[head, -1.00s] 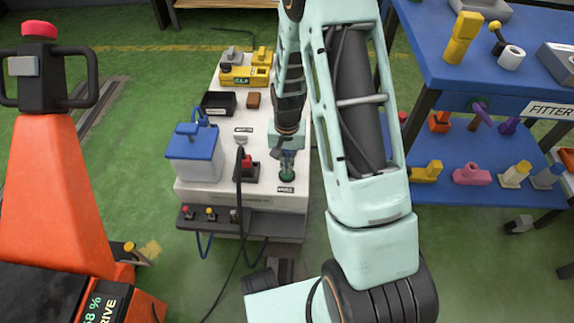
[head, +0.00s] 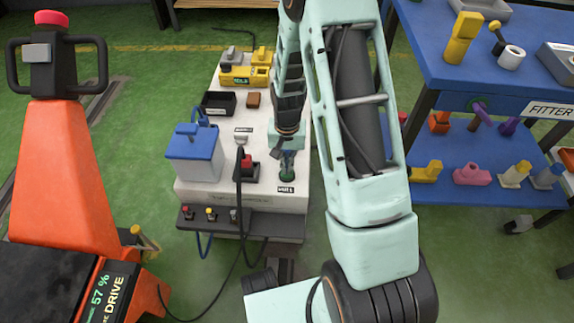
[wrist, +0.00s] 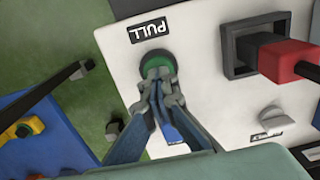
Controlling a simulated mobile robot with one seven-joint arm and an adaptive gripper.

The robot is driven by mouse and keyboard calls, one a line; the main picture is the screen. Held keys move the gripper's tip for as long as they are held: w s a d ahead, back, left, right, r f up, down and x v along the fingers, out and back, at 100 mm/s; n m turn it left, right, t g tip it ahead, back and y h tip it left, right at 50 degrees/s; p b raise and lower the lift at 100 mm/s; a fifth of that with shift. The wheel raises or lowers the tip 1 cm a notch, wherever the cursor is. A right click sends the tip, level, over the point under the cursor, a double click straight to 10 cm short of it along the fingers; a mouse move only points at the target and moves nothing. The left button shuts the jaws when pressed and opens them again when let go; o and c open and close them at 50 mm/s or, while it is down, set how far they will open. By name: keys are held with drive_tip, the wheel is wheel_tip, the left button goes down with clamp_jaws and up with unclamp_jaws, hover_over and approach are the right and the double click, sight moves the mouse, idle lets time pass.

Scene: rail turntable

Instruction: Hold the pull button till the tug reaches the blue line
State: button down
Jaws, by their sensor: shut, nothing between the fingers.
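The green pull button (wrist: 157,60) is beside a black PULL label (wrist: 150,30) on the white console top. It also shows in the head view (head: 287,176), at the console's front right. My gripper (wrist: 161,80) is shut and empty, its fingertips at the button and seemingly touching it; they hide part of it. How far the button is pressed cannot be told. The orange tug (head: 62,175), with a black handle and a display reading 57 % DRIVE, stands left of the console. I see no blue line in either view.
The white console (head: 225,195) carries a blue-and-white box (head: 194,155), a red plug (wrist: 291,60) with a black cable, and a yellow unit (head: 245,75). A blue shelf bench (head: 435,75) stands at right. Green floor is open behind the tug.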

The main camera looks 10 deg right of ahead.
drive_tip(key=shift+s+f, duration=0.3)
drive_tip(key=shift+s, duration=0.15)
wheel_tip(320, 180, up, 15)
drive_tip(key=p, duration=0.6)
drive_tip(key=shift+w+f, duration=0.2)
drive_tip(key=shift+w, duration=0.25)
idle(0.5)
